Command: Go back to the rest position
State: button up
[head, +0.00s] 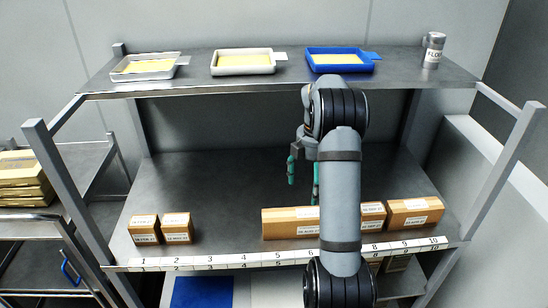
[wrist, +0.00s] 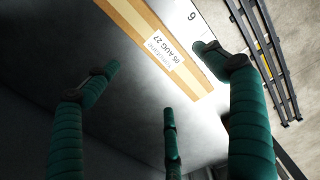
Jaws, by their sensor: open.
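My gripper (head: 303,175) hangs over the middle shelf in the head view, behind my grey arm, which hides part of it. Its green fingers are spread apart with nothing between them. In the wrist view the fingers of my gripper (wrist: 155,95) also stand apart and empty. A cardboard box (wrist: 150,40) with a date label lies beyond the fingertips in the wrist view, apart from them. In the head view a long box (head: 290,222) lies at the shelf's front, partly hidden by my arm.
The middle shelf (head: 200,180) has a numbered front strip (head: 215,262). Two small boxes (head: 160,228) stand left, more boxes (head: 413,212) right. The upper shelf (head: 195,78) holds a white tray (head: 243,70), a blue tray (head: 340,68), a metal tray (head: 145,74) and a flour shaker (head: 433,50).

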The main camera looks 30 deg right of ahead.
aim_at(308, 210)
notch_tip(308, 210, down, 13)
jog(key=shift+r+p, duration=0.2)
jog(key=shift+p, duration=0.5)
jog(key=shift+r, duration=1.85)
